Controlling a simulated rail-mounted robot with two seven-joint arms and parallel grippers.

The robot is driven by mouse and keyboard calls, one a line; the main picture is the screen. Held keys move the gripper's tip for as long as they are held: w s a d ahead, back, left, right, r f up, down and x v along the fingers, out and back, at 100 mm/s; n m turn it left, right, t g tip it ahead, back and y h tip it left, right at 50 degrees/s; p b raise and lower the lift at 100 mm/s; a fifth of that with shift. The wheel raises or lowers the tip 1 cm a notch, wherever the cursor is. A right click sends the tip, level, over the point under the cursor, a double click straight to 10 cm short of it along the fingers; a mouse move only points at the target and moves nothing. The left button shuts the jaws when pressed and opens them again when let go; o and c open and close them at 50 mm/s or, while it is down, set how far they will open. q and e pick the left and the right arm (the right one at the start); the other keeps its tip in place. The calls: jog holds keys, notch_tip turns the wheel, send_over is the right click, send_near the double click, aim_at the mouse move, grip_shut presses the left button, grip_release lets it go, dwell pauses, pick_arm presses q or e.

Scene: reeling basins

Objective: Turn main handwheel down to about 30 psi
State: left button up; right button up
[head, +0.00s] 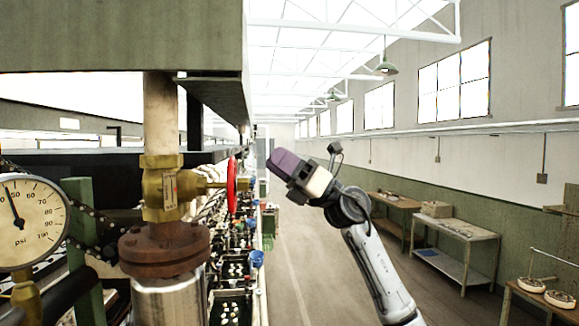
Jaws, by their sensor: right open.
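The red handwheel (231,186) shows edge-on at the right end of a brass valve (165,190) on a vertical pipe. A round white psi gauge (30,222) is cut by the left edge. Its needle points up and slightly left, close to the mark that looks like 50. The small figures are hard to read exactly. My right gripper (280,163) is open, with purple-grey fingers pointing left toward the wheel. It appears a short way right of and slightly above the wheel, not touching it. My left gripper is not in view.
A rusty flange (164,248) sits below the valve. A long row of reeling basins (233,300) runs back beneath the wheel. A dark green post (82,245) stands beside the gauge. Side tables (458,232) line the right wall. The aisle floor (300,250) is clear.

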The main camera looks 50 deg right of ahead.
aim_at(238, 185)
notch_tip(238, 185, down, 4)
jog(key=d+n+g+h+p, duration=0.1)
jog(key=n+g+h, duration=0.3)
jog(key=g, duration=0.2)
jog(key=shift+f+x, duration=0.2)
jog(key=shift+x, duration=2.75)
jog(key=shift+s+a, duration=0.1)
jog(key=shift+s, duration=0.05)
jog(key=shift+c, duration=0.5)
